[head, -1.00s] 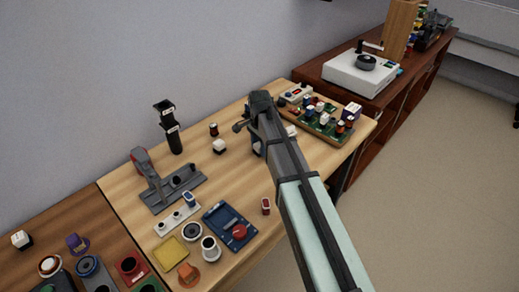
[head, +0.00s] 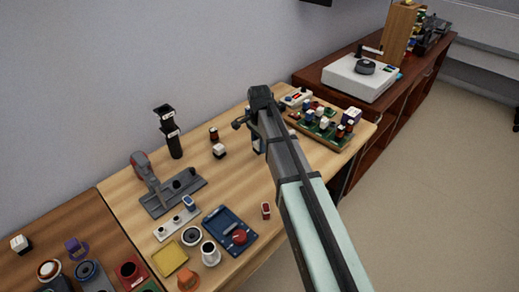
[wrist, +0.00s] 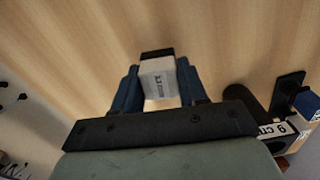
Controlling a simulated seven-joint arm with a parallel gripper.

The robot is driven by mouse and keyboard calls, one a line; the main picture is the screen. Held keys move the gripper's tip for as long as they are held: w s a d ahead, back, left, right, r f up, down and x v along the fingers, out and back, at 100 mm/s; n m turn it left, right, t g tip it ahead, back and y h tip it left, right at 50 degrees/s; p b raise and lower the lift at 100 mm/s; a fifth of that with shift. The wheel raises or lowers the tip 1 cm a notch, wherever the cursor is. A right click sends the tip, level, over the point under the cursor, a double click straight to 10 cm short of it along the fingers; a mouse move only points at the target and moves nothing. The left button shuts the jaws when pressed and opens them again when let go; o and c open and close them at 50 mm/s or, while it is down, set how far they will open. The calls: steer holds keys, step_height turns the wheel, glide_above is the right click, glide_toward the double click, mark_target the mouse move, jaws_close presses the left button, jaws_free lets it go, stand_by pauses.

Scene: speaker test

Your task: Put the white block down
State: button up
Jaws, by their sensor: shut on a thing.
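A white block (wrist: 158,84) with a dark end and a printed label is between the blue fingers of my gripper (wrist: 158,76) in the wrist view. The fingers are shut on its two sides. Wood tabletop (wrist: 75,35) shows behind it; I cannot tell whether the block touches the table. In the head view my own arm mostly hides the gripper and the held block. Another white block with a dark part (head: 219,151) stands on the wooden table (head: 240,185), left of my arm.
A small dark red-brown cylinder (head: 213,134) stands behind that block. A grey fixture (head: 173,193) and a blue tray (head: 230,230) are to the left. A green board with several parts (head: 322,126) is right of my arm. Bare wood lies between.

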steer(key=shift+r, duration=3.55)
step_height(320, 180, up, 11)
steer(key=s+a, duration=0.3)
steer(key=a, duration=0.8)
steer(key=s+a+n, duration=0.1)
steer(key=s+a, duration=0.2)
steer(key=a, duration=0.7)
steer(key=s+a, duration=0.3)
steer(key=a, duration=0.8)
steer(key=s+a+n, duration=0.1)
steer(key=s+a, duration=2.3)
steer(key=a, duration=0.3)
steer(key=shift+s+d+f, duration=0.1)
steer(key=shift+f, duration=5.2)
steer(key=shift+s+f, duration=0.1)
steer(key=shift+f, duration=5.2)
